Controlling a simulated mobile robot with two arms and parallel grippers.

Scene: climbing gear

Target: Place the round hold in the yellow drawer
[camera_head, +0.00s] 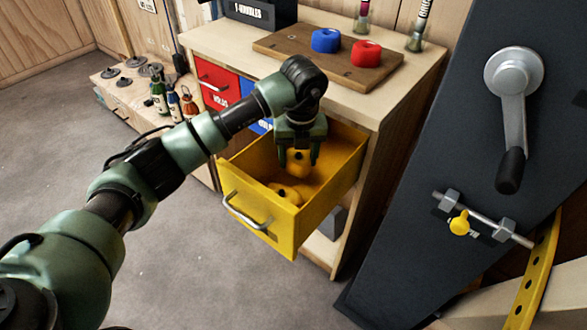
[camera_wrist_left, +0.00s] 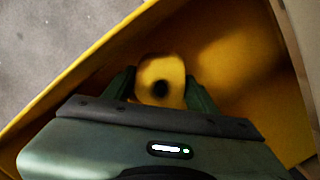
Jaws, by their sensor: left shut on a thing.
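The yellow drawer (camera_head: 272,232) is pulled open from the cabinet in the head view. My left gripper (camera_head: 299,162) is shut on a yellow round hold (camera_head: 298,170) with a dark hole in its middle. It holds it inside the drawer's opening, below the rim; I cannot tell whether it touches the floor. My right gripper is not in view.
A red drawer (camera_head: 216,85) and a partly hidden blue drawer are shut beside it. A wooden board (camera_head: 330,58) on the cabinet top carries a blue hold (camera_head: 326,40) and a red hold (camera_head: 366,53). A dark panel with a crank (camera_head: 513,100) stands at right.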

